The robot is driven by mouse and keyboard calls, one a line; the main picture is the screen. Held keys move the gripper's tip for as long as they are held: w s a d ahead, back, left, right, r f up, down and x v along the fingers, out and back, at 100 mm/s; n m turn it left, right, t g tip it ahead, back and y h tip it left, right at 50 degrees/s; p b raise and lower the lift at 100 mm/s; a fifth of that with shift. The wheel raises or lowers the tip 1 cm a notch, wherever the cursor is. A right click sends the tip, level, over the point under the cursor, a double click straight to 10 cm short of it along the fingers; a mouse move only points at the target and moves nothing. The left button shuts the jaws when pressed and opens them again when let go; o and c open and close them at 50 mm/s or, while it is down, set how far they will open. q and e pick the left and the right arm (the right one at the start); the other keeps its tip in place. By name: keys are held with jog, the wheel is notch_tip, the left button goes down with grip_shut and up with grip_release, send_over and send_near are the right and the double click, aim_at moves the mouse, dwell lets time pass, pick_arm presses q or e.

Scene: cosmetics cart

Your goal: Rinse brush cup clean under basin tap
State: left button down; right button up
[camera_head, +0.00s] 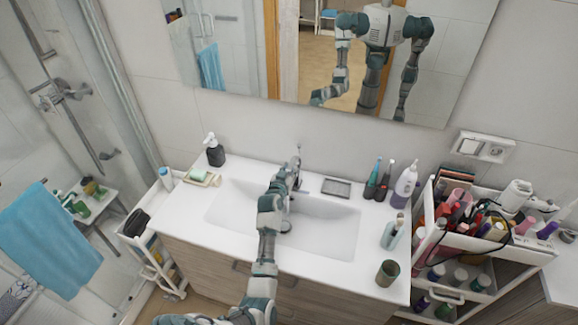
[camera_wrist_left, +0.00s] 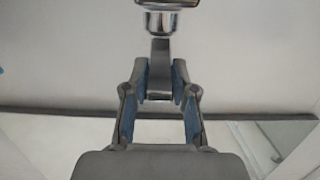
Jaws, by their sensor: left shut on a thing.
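The chrome basin tap (camera_head: 298,151) stands at the back of the white basin (camera_head: 325,232). My left gripper (camera_head: 291,172) is over the basin at the tap, and my arm hides part of both. In the left wrist view, my left gripper (camera_wrist_left: 160,80) is shut on the tap's narrow metal lever (camera_wrist_left: 160,52), with one finger on each side. A dark olive cup (camera_head: 387,273), likely the brush cup, stands upright on the counter at the front right, apart from the gripper. Its inside is too small to judge. My right gripper is not seen directly.
A soap dispenser (camera_head: 214,150) and a soap tray (camera_head: 202,178) are at the counter's left. A grey dish (camera_head: 336,187), bottles (camera_head: 404,186) and a brush holder (camera_head: 391,234) are to the right. A crowded cosmetics cart (camera_head: 425,235) borders the counter's right side.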

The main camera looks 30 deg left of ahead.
pick_arm(q)
jog(key=shift+f, duration=0.4)
jog(key=c, duration=0.9)
grip_release()
jog(key=shift+d, duration=0.1)
jog(key=shift+c, duration=0.2)
jog(key=shift+w, duration=0.2)
jog(key=shift+s+a+r, duration=0.1)
jog(key=shift+s+a, duration=0.05)
jog(key=shift+a, duration=0.1)
jog(key=shift+s+d, duration=0.1)
jog(key=shift+s, duration=0.25)
jog(key=v, duration=1.1)
jog(key=shift+w+d, duration=0.1)
jog(key=shift+d, duration=0.05)
